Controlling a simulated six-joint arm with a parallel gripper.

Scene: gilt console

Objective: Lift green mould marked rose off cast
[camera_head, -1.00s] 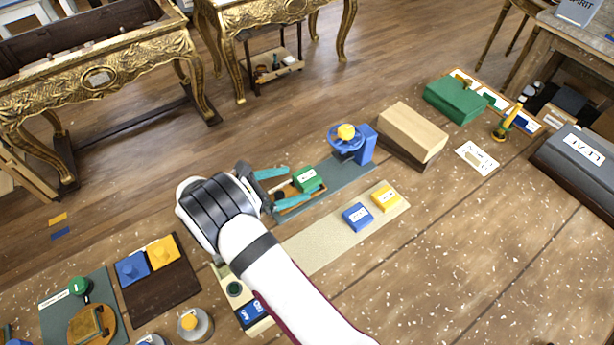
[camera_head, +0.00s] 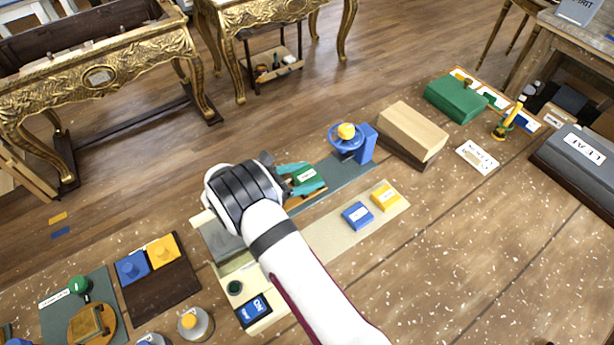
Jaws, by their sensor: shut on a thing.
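The green mould (camera_head: 305,175) is a small block with a white label too small to read. It sits over a small wooden tray (camera_head: 308,200) on the grey-blue mat. My gripper (camera_head: 311,180) reaches it from the left, its teal fingers on both sides of the block and shut on it. The cast is hidden under the mould and fingers. I cannot tell whether the mould touches what is below it.
A blue block (camera_head: 357,215) and a yellow block (camera_head: 385,197) lie on the beige strip (camera_head: 335,232) to the right. A wooden box (camera_head: 412,132) is further right. The front right bench is clear.

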